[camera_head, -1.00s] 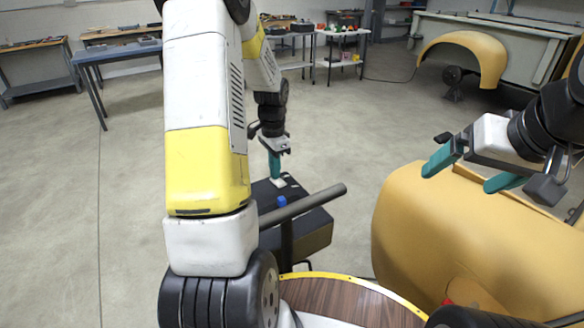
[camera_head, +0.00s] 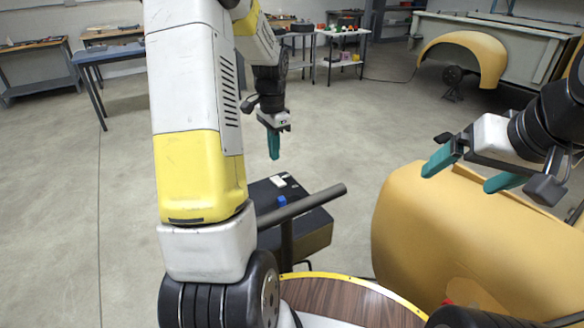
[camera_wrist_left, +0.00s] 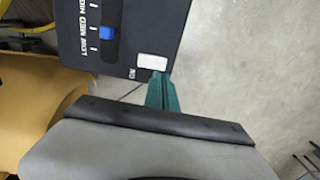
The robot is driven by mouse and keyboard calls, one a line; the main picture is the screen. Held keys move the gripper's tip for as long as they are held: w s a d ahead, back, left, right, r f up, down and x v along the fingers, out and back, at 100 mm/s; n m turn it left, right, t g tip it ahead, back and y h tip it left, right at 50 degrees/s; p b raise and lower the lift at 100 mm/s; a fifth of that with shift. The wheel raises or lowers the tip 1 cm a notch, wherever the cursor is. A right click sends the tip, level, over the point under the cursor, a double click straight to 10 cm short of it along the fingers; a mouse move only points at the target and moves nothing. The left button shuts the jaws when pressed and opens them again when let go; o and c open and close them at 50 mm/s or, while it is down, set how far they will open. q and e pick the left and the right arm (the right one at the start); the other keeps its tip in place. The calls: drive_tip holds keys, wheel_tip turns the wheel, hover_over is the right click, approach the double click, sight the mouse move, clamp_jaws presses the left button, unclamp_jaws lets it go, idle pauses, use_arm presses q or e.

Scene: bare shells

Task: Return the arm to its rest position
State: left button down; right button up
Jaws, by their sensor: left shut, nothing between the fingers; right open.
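My left gripper (camera_head: 274,146) is shut and empty. In the head view it hangs, teal fingers down, above and behind a black box, with a visible gap. The left wrist view shows its fingers (camera_wrist_left: 161,93) together, overlapping the box's edge in the picture beside a white switch. The left arm's white and yellow links fill the left middle of the head view. My right gripper (camera_head: 472,172) is open and empty at the right, in front of a yellow-orange body shell.
The black box (camera_head: 312,232) carries a blue slider knob (camera_head: 281,201) and a white switch (camera_head: 278,181). The yellow-orange shell (camera_head: 440,235) stands at the right. A blue-grey table (camera_head: 112,54) stands at the back left. The floor between is mostly clear.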

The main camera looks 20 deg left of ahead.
use_arm(q)
drive_tip(key=s+d+r+n+t, duration=0.2)
drive_tip(key=s+d+r, duration=0.2)
drive_tip(key=s, duration=0.3)
drive_tip(key=s+d+r+n+t+h, duration=0.1)
drive_tip(key=s+d+r+n+t, duration=0.1)
drive_tip(key=s+r, duration=0.4)
drive_tip(key=s+d+r+n+t+h, duration=0.1)
drive_tip(key=s+d+r+n+t, duration=0.1)
drive_tip(key=s+d+r, duration=0.4)
drive_tip(key=s+n, duration=0.1)
drive_tip(key=s, duration=0.2)
drive_tip(key=shift+d+n, duration=0.15)
drive_tip(key=shift+n, duration=0.25)
drive_tip(key=shift+s+r, duration=0.1)
